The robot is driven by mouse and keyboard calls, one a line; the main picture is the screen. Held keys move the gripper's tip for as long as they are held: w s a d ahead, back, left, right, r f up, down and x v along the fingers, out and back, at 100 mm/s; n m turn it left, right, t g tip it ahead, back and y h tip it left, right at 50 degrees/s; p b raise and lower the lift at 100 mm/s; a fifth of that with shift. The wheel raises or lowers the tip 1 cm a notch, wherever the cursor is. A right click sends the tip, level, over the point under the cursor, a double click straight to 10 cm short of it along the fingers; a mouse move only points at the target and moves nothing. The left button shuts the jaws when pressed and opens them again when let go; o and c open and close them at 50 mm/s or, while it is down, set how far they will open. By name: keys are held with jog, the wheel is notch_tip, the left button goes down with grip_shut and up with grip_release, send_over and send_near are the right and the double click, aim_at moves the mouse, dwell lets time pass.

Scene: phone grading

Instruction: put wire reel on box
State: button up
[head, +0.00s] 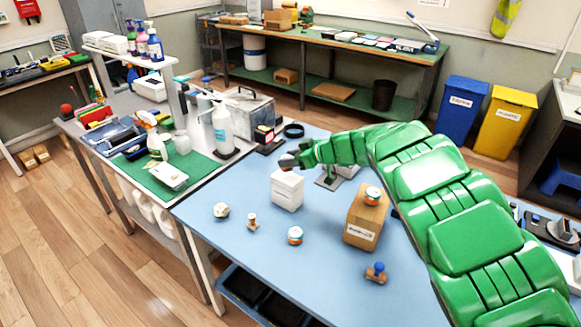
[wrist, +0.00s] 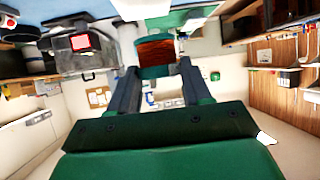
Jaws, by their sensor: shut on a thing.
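My gripper (head: 290,159) is at the top of the white box (head: 287,190) on the blue table. It is shut on a reddish-brown wire reel with a teal rim (wrist: 156,52), seen between the two fingers in the wrist view. In the head view the held reel is mostly hidden, and I cannot tell whether it touches the box top. Another similar reel (head: 295,236) lies on the table in front.
A pale many-sided object (head: 221,211), a small wooden spool-like piece (head: 252,221) and a blue-knobbed stamp (head: 376,272) stand on the blue table (head: 330,290). My green arm covers the table's right side.

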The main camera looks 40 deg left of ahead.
jog(key=shift+w+a+f, duration=0.2)
jog(key=shift+f, duration=1.65)
jog(key=shift+f, duration=0.15)
jog(key=o, duration=1)
jog(key=shift+o, duration=0.2)
jog(key=shift+r, duration=0.2)
jog(key=v, duration=1.2)
